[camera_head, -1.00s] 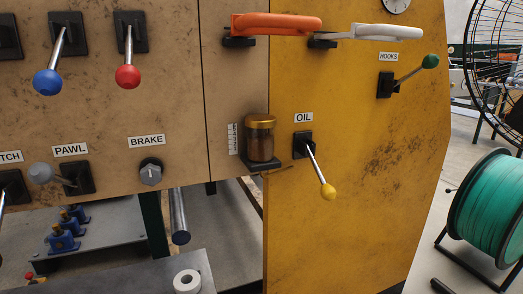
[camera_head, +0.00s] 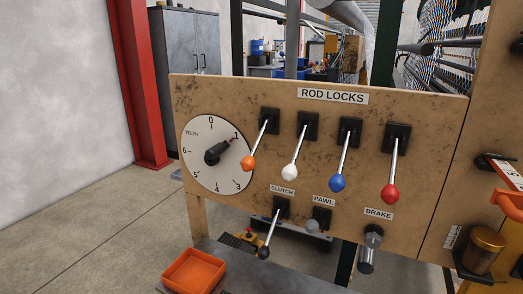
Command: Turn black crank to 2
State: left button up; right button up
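The black crank (camera_head: 214,153) sits at the centre of a round white dial (camera_head: 200,174) marked TEETH, on the left end of the tan panel. Its arm points up and right, toward the 1. The figures 0, 1, 3, 4, 5 and 6 show around the rim. The 2 cannot be seen; an orange lever knob (camera_head: 248,163) overlaps the dial's right edge. Neither of my grippers is in view.
White (camera_head: 290,172), blue (camera_head: 337,183) and red (camera_head: 390,193) lever knobs hang right of the orange one, under ROD LOCKS. A black clutch lever knob (camera_head: 263,253) hangs below. An orange tray (camera_head: 194,270) lies at the bottom. Floor left of the panel is clear.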

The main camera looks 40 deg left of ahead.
aim_at(211, 158)
jog(key=k+j+u, duration=0.15)
jog(key=u, duration=1.3)
